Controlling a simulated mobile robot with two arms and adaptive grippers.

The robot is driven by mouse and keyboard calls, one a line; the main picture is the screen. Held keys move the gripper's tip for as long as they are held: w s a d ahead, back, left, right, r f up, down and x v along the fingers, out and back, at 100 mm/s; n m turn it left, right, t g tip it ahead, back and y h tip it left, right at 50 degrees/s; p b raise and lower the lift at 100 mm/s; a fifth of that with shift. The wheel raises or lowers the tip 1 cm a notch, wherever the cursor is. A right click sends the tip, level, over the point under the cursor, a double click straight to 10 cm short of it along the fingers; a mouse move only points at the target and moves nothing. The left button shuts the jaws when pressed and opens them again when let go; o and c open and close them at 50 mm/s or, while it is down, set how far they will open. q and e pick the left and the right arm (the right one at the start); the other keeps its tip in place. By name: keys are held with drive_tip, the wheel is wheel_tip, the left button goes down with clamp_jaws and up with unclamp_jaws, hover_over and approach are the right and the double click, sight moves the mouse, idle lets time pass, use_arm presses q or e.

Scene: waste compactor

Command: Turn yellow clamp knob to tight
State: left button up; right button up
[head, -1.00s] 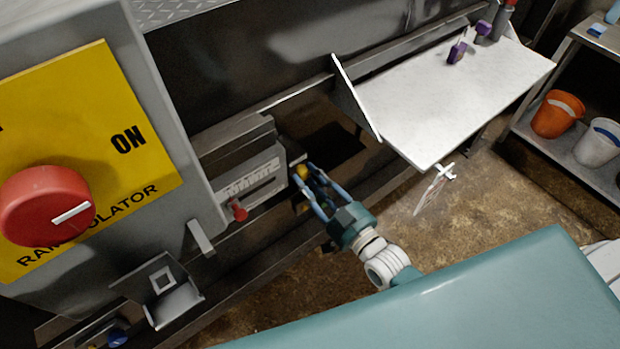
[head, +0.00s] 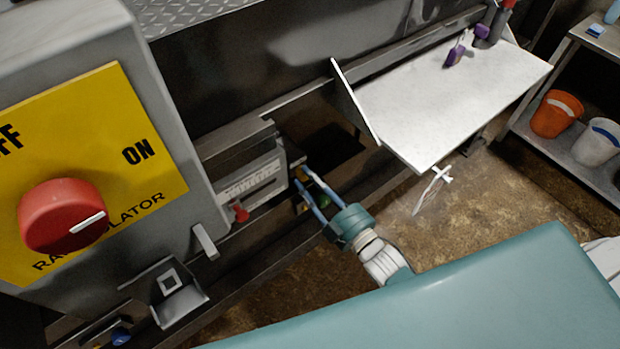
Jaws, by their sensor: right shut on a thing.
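The yellow clamp knob (head: 302,174) shows only in small part, on the side of the grey metal box with the pale scale plate, low in the middle of the head view. My right gripper (head: 306,186) reaches it from the lower right. Its two blue fingers are closed around the knob, one on each side, and they hide most of it. The knob's exact turn position cannot be read. My left gripper is not in view.
A large red rotary switch (head: 62,215) sits on a yellow panel (head: 150,185) at left. A small red knob (head: 241,212) is on the scale box (head: 252,186). A white table (head: 450,100) stands right of the gripper. Orange (head: 556,115) and white (head: 596,143) buckets stand on a shelf at far right.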

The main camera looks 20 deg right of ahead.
drive_tip(key=n, duration=0.5)
drive_tip(key=shift+f+n, duration=0.15)
drive_tip(key=shift+n, duration=0.15)
drive_tip(key=n+b, duration=0.1)
drive_tip(key=n, duration=0.4)
idle(0.4)
drive_tip(key=o, duration=1.2)
drive_tip(key=shift+c, duration=0.2)
drive_tip(key=v, duration=1.2)
drive_tip(key=shift+d, duration=0.15)
